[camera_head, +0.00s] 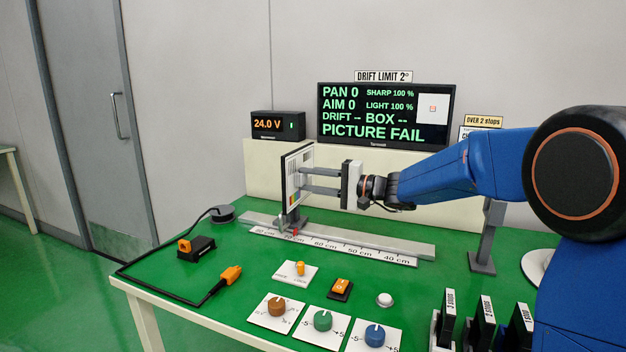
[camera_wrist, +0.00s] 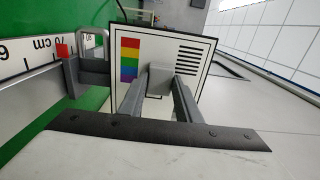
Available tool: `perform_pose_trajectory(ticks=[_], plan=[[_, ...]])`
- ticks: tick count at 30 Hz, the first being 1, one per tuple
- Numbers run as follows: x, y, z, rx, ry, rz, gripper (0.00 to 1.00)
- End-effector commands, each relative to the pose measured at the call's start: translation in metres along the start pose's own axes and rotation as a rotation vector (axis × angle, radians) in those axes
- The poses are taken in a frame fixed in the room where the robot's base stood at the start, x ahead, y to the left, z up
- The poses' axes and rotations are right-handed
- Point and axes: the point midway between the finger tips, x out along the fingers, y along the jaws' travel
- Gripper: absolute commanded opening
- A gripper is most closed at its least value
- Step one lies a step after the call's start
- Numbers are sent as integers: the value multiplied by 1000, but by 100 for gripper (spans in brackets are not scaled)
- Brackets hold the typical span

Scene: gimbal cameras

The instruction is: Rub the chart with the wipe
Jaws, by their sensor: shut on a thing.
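The chart (camera_head: 291,172) is an upright white board with a black border, standing on a holder on the rail. In the wrist view the chart (camera_wrist: 190,52) shows a rainbow colour strip and black bars. My gripper (camera_head: 303,181) reaches toward its face from the right. In the wrist view my gripper (camera_wrist: 158,88) has its fingers on either side of a small pale grey block, seemingly the wipe (camera_wrist: 160,74). The wipe is against or very close to the chart; I cannot tell if it touches. It covers part of the chart's middle.
A rail (camera_head: 345,240) with a centimetre scale runs under the chart. A monitor (camera_head: 385,115) behind reads PICTURE FAIL. Knobs (camera_head: 323,320), a switch (camera_head: 341,288) and an orange-tipped cable (camera_head: 229,275) lie in front on the green bench. A grey post (camera_head: 486,240) stands under my arm.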

Motion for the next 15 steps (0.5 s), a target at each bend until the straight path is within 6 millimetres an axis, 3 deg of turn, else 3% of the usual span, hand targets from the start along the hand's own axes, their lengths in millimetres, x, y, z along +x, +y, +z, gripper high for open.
perform_pose_trajectory(ticks=[4, 15], plan=[[1, 0, 14, 1, -6, -1, 12], [0, 0, 27, 0, -5, -1, 12]])
